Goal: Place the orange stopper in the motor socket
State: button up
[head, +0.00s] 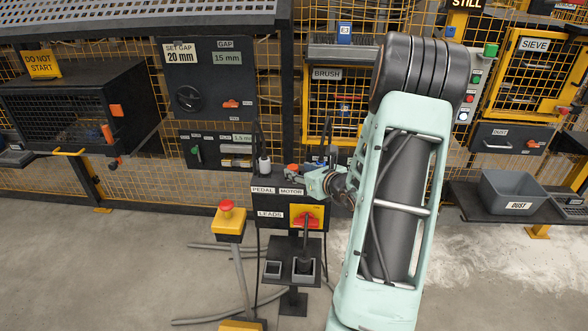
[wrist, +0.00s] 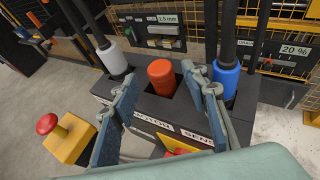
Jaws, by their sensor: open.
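The orange stopper (wrist: 160,73) stands upright in the dark square opening of the motor socket (wrist: 184,95), behind the MOTOR label. How deep it sits cannot be told. My gripper (wrist: 159,84) is open, with one finger on each side of the stopper and gaps between. In the head view the stopper's orange top (head: 291,167) shows above the MOTOR label, and my gripper (head: 308,178) is at the panel, partly hidden by its own wrist.
A white plug (wrist: 111,58) stands left of the stopper and a blue plug (wrist: 225,76) right, both with dark cables rising. A yellow post with a red button (head: 228,222) stands front left. A red-and-yellow switch (head: 305,216) is below the sockets.

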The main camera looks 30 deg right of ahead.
jog(key=v, duration=0.7)
jog(key=shift+s, duration=0.1)
